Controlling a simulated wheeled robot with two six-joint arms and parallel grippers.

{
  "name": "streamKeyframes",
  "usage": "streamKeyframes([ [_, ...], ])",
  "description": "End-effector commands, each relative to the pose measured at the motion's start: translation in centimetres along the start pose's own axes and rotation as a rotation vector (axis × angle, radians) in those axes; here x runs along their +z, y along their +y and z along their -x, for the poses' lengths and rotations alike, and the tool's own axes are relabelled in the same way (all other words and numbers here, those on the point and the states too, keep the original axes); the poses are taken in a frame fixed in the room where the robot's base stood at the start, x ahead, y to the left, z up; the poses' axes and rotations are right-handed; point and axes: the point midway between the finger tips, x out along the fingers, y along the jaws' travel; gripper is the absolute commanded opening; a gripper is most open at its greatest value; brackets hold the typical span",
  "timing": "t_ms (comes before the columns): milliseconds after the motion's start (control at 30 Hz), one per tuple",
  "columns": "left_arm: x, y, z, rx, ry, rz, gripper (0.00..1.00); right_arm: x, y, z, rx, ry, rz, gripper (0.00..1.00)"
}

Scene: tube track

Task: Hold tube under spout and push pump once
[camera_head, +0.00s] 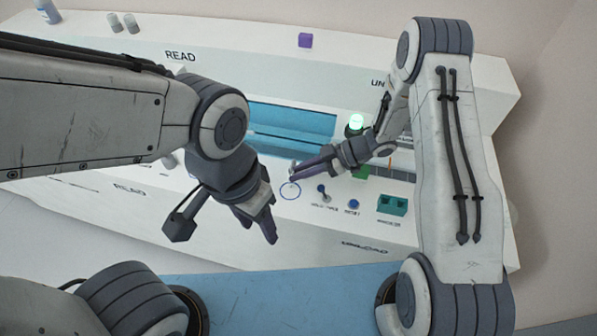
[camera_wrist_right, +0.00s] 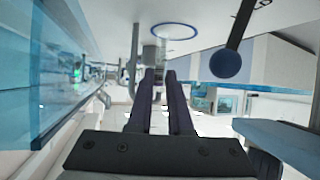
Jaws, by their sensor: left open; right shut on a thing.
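My right gripper (camera_head: 296,173) reaches in from the right over the white bench. In the right wrist view its two dark fingers (camera_wrist_right: 166,80) are close together, with a small grey tube-like thing (camera_wrist_right: 153,54) at their tips. In the head view this thing is too small to make out clearly. It is near a blue ring mark (camera_head: 290,190) on the bench; the ring also shows in the right wrist view (camera_wrist_right: 175,31). My left gripper (camera_head: 270,228) is open and empty, pointing down in front of the bench. I cannot make out a spout or pump for certain.
A blue-knobbed lever (camera_head: 322,189) and a blue button (camera_head: 354,204) are right of the ring. A teal block with holes (camera_head: 391,205) stands farther right. A lit green lamp (camera_head: 356,121) is behind my right gripper.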

Motion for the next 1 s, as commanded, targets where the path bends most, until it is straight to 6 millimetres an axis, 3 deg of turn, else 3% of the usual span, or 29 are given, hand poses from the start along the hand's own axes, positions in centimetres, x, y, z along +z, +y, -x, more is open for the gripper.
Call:
streamKeyframes([
  [567, 0.0, 0.0, 0.4, 0.000, 0.000, 0.000, 0.50, 0.0, -0.2, -0.1, 0.000, 0.000, -0.001, 0.00],
  [1000, -0.1, 0.1, 1.1, 0.000, 0.000, 0.000, 0.50, -0.4, -2.3, -0.6, -0.001, 0.000, -0.002, 0.00],
])
